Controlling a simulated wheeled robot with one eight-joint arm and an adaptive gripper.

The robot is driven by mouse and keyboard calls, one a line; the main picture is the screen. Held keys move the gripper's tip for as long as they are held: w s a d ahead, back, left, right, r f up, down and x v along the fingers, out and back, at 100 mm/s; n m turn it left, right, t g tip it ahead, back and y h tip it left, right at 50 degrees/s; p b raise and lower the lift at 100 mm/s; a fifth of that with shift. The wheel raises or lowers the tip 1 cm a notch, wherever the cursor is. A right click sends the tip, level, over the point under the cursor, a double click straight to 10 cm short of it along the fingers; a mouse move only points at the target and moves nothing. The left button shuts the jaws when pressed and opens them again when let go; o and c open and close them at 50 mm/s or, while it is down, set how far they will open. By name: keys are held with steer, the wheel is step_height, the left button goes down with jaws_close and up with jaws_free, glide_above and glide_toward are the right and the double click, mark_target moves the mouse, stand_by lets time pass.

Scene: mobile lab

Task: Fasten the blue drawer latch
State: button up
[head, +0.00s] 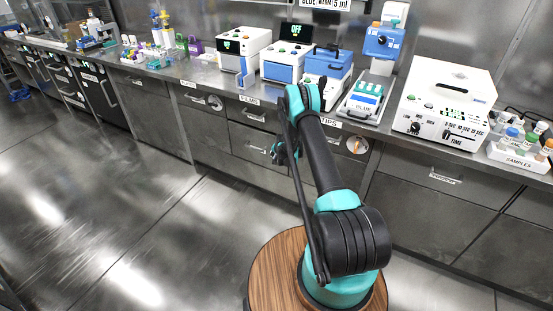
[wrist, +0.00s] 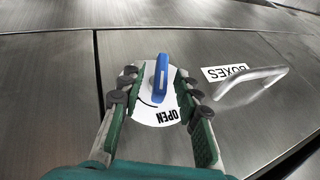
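The blue drawer latch (wrist: 160,78) is a blue bar handle on a white round plate (wrist: 158,116) on a grey drawer front. In the wrist view the bar runs nearly up and down the picture. The word OPEN is printed upside down at the plate's lower right, beside a dark curved line. My gripper (wrist: 159,87) is open, with one finger on each side of the bar and gaps between. In the head view my gripper (head: 281,152) is at the drawer fronts, and I cannot make out the blue latch there.
In the head view, an orange latch (head: 357,145) is on a drawer further right. The counter above holds lab devices, including a large white one (head: 443,98).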

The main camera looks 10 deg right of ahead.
steer(key=shift+w+f, duration=0.15)
steer(key=shift+f, duration=0.15)
steer(key=shift+c, duration=0.3)
jaws_close()
steer(key=shift+d+t+y, duration=0.1)
steer(key=shift+t+y, duration=0.2)
steer(key=shift+y, duration=0.2)
steer(key=shift+m+t+y, duration=0.3)
steer(key=shift+t+y, duration=0.3)
steer(key=shift+o, duration=0.3)
jaws_free()
steer(key=v, duration=0.7)
steer(key=shift+s+r, duration=0.15)
steer(key=shift+s, duration=0.15)
